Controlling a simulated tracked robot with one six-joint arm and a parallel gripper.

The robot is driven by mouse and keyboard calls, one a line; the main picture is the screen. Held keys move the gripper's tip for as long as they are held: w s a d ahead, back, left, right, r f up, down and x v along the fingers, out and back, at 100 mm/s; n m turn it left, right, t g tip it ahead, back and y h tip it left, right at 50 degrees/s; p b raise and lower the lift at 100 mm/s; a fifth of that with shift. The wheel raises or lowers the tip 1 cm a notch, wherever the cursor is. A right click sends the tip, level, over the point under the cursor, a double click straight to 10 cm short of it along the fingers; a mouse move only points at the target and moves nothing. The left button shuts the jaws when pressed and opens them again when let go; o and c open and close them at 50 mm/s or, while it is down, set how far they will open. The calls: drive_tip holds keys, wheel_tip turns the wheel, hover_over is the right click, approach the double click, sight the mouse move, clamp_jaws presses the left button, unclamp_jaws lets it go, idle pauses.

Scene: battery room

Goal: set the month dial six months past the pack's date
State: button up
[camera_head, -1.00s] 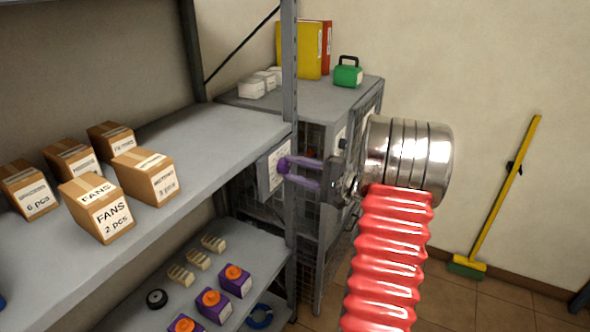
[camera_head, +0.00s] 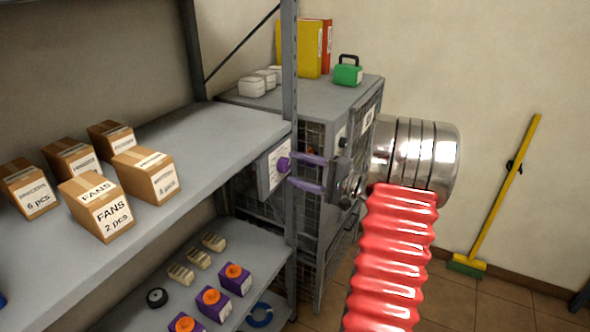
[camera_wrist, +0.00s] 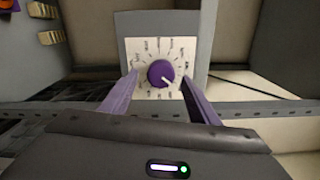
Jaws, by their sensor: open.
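The month dial is a purple knob (camera_wrist: 161,73) on a pale square plate (camera_wrist: 135,50) with marks around it, too small to read. A white pointer line on the knob points to the lower right in the wrist view. In the head view the knob (camera_head: 283,164) faces right, on a grey box (camera_head: 265,178) at the shelf post. My gripper (camera_head: 292,169) is open, its purple fingers spread just in front of the knob. In the wrist view the fingertips (camera_wrist: 160,76) show on either side of the knob, apart from it. I cannot make out a pack's date.
Cartons (camera_head: 97,208) stand on the upper shelf. Three purple boxes with orange tops (camera_head: 235,280) stand on the lower shelf. A mesh cabinet (camera_head: 335,100) stands behind my gripper, with a green case (camera_head: 348,73) on top. A broom (camera_head: 500,200) leans on the wall.

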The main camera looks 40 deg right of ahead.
drive_tip(key=v, duration=1.2)
drive_tip(key=shift+s, duration=0.15)
drive_tip(key=s+a+f+m+g, duration=0.2)
drive_tip(key=s+a+f+g, duration=0.1)
drive_tip(key=a+f+g, duration=0.4)
drive_tip(key=s+a+f+n+g, duration=0.3)
drive_tip(key=a+n+g, duration=0.15)
drive_tip(key=a, duration=0.75)
drive_tip(key=s+a+r+n+h, duration=0.2)
drive_tip(key=a+r+n, duration=0.4)
drive_tip(key=a, duration=0.5)
drive_tip(key=s+a+r+n+h, duration=0.2)
drive_tip(key=a+r+n+h, duration=0.2)
drive_tip(key=a, duration=0.8)
wheel_tip(320, 180, up, 2)
drive_tip(key=n, duration=0.3)
drive_tip(key=shift+s, duration=0.4)
drive_tip(key=shift+r, duration=0.1)
